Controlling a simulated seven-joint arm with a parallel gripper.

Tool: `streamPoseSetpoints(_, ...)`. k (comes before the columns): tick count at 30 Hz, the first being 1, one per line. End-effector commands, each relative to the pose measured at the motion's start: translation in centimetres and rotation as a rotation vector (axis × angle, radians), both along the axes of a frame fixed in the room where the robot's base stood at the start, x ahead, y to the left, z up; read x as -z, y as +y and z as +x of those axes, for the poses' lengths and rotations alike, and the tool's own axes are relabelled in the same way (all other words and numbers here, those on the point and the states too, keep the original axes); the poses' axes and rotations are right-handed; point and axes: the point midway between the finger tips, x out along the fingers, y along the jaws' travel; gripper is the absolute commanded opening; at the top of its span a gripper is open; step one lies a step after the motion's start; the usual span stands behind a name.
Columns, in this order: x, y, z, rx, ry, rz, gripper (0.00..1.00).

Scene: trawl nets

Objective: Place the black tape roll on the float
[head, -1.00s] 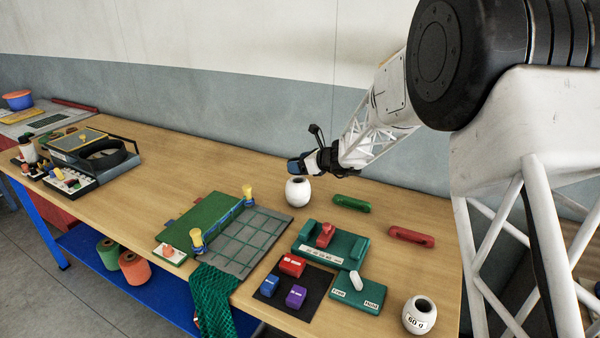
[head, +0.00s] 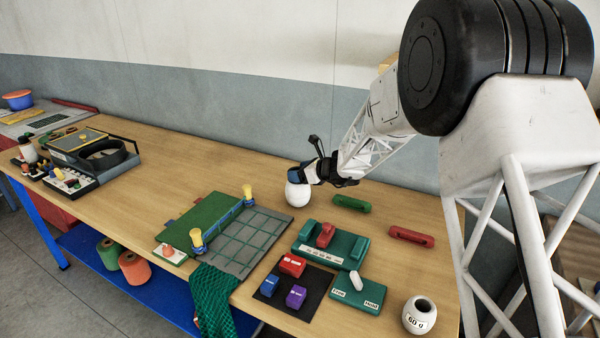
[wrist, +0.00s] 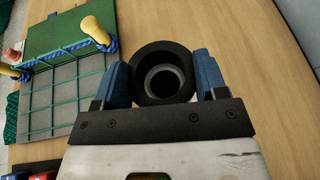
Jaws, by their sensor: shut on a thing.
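The black tape roll (wrist: 146,62) is between the blue fingertips of my gripper (wrist: 162,80) in the wrist view. My gripper (head: 306,176) is shut on it. Through the roll's hole a grey ring with a dark centre shows. In the head view the white round float (head: 297,194) stands on the table directly under my gripper, its top hidden by the fingers. The roll is not clearly visible in the head view. I cannot tell whether the roll touches the float.
A green handle (head: 351,204) and a red handle (head: 411,237) lie to the right. A second white round piece marked 60 g (head: 419,316) stands at the front right. A green net board (head: 250,240) with yellow-topped posts is left of the float. Wood between them is bare.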

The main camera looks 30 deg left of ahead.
Motion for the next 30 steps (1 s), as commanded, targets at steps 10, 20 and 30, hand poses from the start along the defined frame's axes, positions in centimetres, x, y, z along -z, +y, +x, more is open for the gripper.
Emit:
streamPoseSetpoints(10,0.3,0.0,0.0,0.000,0.000,0.000,0.91)
streamPoseSetpoints(20,0.2,0.0,0.0,0.000,0.000,0.000,0.91)
streamPoseSetpoints(30,-0.7,-1.7,-0.2,0.001,0.000,-0.001,0.91)
